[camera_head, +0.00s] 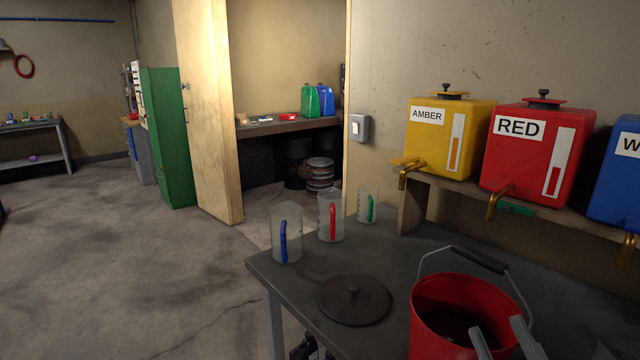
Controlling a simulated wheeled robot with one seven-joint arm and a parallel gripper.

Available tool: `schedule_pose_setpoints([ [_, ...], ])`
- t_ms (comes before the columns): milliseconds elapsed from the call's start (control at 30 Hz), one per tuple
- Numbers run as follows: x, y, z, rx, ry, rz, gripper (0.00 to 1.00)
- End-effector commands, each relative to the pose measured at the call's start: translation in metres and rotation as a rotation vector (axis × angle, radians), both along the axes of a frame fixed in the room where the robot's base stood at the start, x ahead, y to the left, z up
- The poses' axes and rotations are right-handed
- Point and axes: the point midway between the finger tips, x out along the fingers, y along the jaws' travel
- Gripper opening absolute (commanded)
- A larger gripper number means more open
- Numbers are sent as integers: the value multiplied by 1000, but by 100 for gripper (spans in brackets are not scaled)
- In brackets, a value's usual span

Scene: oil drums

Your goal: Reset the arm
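My gripper (501,334) shows at the bottom right edge. Its two grey fingers are apart with a gap between them, and nothing shows held there. The fingers overlap the near right side of the red bucket (436,322) in the picture. I cannot tell whether they touch it or are above it. The rest of my arm is out of view.
The dark table (400,262) bears a round lid (354,299) and measuring jugs with blue (287,240), red (331,218) and green (367,206) handles. Amber (452,135), red (535,152) and blue (617,180) drums with taps stand on a shelf behind. Open floor lies left.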

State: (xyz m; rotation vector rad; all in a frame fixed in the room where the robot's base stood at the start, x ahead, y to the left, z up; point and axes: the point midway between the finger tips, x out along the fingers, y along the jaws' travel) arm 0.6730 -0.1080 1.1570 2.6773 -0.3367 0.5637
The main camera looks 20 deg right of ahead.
Motion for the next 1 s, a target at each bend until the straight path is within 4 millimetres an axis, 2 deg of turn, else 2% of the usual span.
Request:
schedule_pose_setpoints([
  [33,-9,11,-20,34,43,36,37],
  [200,-45,43,-74,156,163,135,37],
  [367,-88,69,-121,264,299,186,37],
  [500,-130,88,-160,348,443,203,37],
  [600,-160,99,-182,389,539,204,37],
  [700,-183,106,-195,412,609,201,37],
  [800,-198,109,-203,423,653,196,37],
  [1000,-206,108,-207,424,676,191,37],
])
